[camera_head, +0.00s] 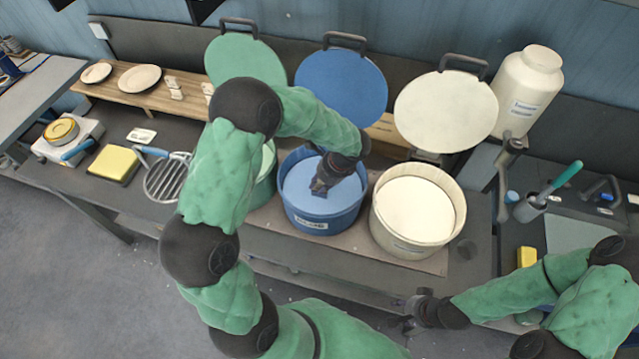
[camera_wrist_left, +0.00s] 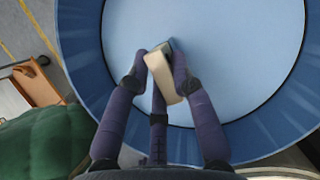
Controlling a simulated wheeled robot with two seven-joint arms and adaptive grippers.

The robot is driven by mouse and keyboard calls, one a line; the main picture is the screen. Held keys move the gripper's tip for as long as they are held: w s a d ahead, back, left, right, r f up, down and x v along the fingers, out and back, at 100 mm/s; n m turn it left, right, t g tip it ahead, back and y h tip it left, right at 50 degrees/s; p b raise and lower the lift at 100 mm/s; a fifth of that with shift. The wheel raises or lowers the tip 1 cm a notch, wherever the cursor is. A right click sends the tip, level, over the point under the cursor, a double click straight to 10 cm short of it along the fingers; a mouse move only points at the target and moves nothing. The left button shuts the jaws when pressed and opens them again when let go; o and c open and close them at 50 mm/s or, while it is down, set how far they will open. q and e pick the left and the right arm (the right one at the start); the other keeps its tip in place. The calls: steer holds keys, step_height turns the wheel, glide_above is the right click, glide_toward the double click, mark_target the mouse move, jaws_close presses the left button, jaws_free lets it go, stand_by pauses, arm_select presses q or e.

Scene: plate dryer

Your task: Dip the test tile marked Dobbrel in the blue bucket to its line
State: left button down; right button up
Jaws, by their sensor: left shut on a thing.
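My left gripper (camera_head: 322,186) is inside the rim of the blue bucket (camera_head: 318,217), over its light blue liquid. In the left wrist view the gripper (camera_wrist_left: 160,70) is shut on a small pale tile (camera_wrist_left: 164,78). The tile's far end looks darker and blue-grey; I cannot tell whether it touches the liquid. No mark or line on the tile can be read. The liquid (camera_wrist_left: 230,60) fills the bucket behind the fingers. My right gripper (camera_head: 412,318) is low in front of the table; its fingers are too small to judge.
A cream bucket (camera_head: 405,245) stands right of the blue one, and a green bucket (camera_head: 265,180) is partly hidden by my left arm. Round lids (camera_head: 341,88) lean behind. Small tiles (camera_head: 173,87) sit on a wooden shelf. A wire rack (camera_head: 168,178) and yellow sponge (camera_head: 114,163) lie left.

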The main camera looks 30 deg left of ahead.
arm_select(q)
step_height(320, 180, up, 11)
steer(key=p, duration=0.8)
steer(key=shift+r, duration=0.15)
stand_by(0.9)
stand_by(1.7)
